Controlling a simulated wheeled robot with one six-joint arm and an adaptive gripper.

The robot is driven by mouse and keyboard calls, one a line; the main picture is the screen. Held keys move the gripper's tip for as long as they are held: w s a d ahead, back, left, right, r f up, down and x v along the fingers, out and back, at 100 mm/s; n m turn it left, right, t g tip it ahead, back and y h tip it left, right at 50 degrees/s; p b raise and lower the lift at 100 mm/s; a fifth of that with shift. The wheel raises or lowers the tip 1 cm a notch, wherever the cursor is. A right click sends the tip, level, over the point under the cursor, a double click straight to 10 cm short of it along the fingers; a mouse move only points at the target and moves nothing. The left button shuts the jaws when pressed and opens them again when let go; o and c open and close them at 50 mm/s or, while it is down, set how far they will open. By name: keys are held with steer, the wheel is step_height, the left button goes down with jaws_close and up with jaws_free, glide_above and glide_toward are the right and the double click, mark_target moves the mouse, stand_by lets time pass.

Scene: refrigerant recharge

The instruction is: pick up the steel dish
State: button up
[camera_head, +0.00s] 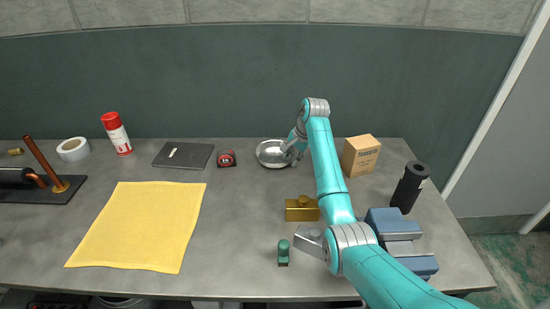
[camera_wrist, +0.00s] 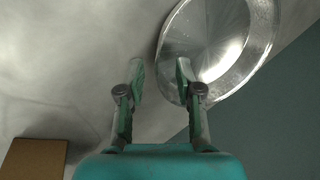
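The steel dish (camera_head: 270,154) is a shallow, shiny round bowl near the back edge of the table. It fills the upper right of the wrist view (camera_wrist: 222,38), partly cut off by the frame. My gripper (camera_wrist: 160,75) is open, with its two fingers apart at the dish's near rim. In the wrist view the right fingertip overlaps the dish and the left one lies outside the rim over bare table. I cannot tell whether either finger touches the dish. In the head view my gripper hides part of the dish's right side.
A cardboard box (camera_head: 361,156) stands right of the dish, and a red tape measure (camera_head: 227,158) and dark flat case (camera_head: 183,155) lie to its left. A brass block (camera_head: 301,209) sits in front. A yellow cloth (camera_head: 140,226) covers the left middle. The wall is close behind.

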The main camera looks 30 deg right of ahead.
steer(key=shift+w+f, duration=0.2)
steer(key=shift+f, duration=0.35)
jaws_close()
steer(key=shift+r, duration=0.1)
